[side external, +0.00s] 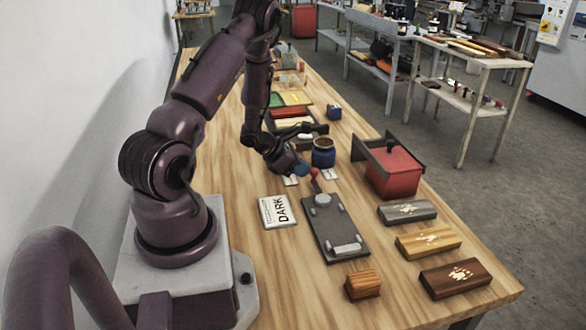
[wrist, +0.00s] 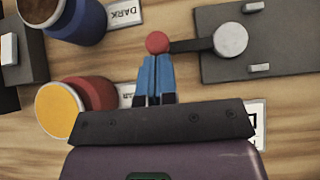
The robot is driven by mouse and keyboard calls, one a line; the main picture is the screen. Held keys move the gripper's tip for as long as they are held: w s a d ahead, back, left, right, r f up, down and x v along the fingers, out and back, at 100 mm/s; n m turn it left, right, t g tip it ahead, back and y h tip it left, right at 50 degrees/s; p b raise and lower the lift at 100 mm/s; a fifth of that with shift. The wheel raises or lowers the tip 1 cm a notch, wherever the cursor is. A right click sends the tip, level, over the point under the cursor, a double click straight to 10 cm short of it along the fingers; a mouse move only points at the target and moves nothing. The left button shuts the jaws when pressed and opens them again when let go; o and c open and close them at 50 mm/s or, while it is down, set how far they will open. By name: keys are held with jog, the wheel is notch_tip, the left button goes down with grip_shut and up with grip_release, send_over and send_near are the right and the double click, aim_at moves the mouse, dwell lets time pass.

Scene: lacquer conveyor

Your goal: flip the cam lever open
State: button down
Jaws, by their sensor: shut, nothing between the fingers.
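The cam lever is a short dark arm (wrist: 190,46) ending in a red ball knob (wrist: 157,42). It runs from a round grey hub (wrist: 230,39) on a dark plate (wrist: 270,45). In the side view the red knob (side external: 314,173) sticks out past the far end of the plate (side external: 335,240), beyond the hub (side external: 323,200). My gripper (wrist: 154,58) is shut and empty, its blue fingers together, with the tips right at the knob in the wrist view. In the side view my gripper (side external: 303,171) is beside the knob. I cannot tell whether they touch.
A blue jar (side external: 322,152) stands just behind my gripper. The wrist view also shows a red jar with a yellow top (wrist: 60,108). A red box (side external: 393,172) and several blocks (side external: 428,241) line the right.

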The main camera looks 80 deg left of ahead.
aim_at(315, 168)
jog(key=shift+w+a+m+h, duration=0.2)
jog(key=shift+w+m+h, duration=0.2)
jog(key=shift+m+h, duration=0.15)
dwell(0.4)
jog(key=w+m+h, duration=0.2)
jog(key=m, duration=0.1)
jog(key=shift+w+a+g, duration=0.1)
jog(key=shift+a+g, duration=0.2)
jog(key=w+m+h, duration=0.1)
jog(key=m, duration=0.1)
jog(key=w+m+g+h, duration=0.1)
jog(key=m+h, duration=0.1)
jog(key=shift+w+d, duration=0.15)
jog(key=shift+w, duration=0.2)
jog(key=shift+w+d+m+g+h, duration=0.2)
jog(key=shift+w+m+g+h, duration=0.25)
jog(key=shift+m+g, duration=0.15)
jog(key=shift+w+d+m+g+h, duration=0.15)
jog(key=shift+w+m+g+h, duration=0.15)
jog(key=shift+w+m+g, duration=0.3)
jog(key=m, duration=0.1)
jog(key=w+d+m+g+h, duration=0.1)
jog(key=shift+w+f+m+g, duration=0.1)
jog(key=shift+w+m+g, duration=0.05)
jog(key=shift+m+g, duration=0.2)
jog(key=shift+w+d+m+g+h, duration=0.3)
jog(key=shift+w+d+m+g, duration=0.2)
jog(key=shift+m+g, duration=0.4)
jog(key=shift+w+d+t, duration=0.25)
jog(key=shift+d, duration=0.2)
